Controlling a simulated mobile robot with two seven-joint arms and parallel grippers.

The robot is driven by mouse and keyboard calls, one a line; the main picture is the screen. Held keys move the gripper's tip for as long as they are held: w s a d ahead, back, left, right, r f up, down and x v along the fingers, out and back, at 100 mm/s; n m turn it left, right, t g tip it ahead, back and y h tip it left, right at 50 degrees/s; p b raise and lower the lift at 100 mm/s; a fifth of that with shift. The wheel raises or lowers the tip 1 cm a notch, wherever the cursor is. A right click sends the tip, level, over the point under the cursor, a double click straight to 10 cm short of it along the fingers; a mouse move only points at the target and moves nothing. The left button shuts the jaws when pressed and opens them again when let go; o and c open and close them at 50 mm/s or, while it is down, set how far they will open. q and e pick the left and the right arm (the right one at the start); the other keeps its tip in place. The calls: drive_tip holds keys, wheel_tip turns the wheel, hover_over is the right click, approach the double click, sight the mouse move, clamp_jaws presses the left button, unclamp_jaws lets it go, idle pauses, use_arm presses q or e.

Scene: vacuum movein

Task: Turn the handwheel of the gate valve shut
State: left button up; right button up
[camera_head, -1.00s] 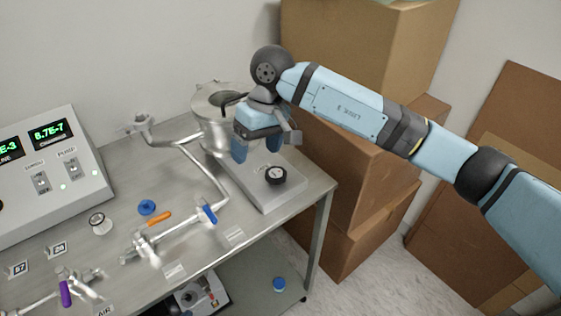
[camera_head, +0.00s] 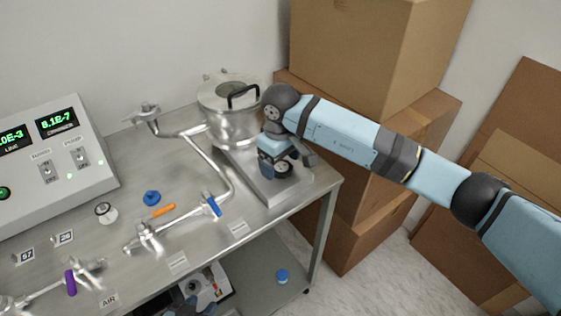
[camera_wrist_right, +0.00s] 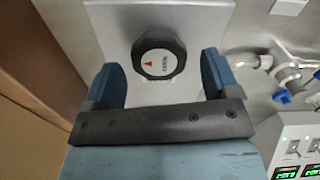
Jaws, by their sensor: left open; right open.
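The gate valve is a flat grey plate (camera_head: 270,190) under the steel chamber. Its handwheel, a round black knob (camera_head: 284,169) with a pale face, stands on the plate.
A lidded steel chamber (camera_head: 228,115) with a black handle stands close behind my right gripper. Piping with a blue lever (camera_head: 211,204) and an orange lever (camera_head: 163,211) lies left. A control box (camera_head: 55,150) has lit readouts. Cardboard boxes (camera_head: 375,160) stand right of the bench.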

drive_tip(key=shift+f, duration=0.6)
drive_tip(key=c, duration=0.9)
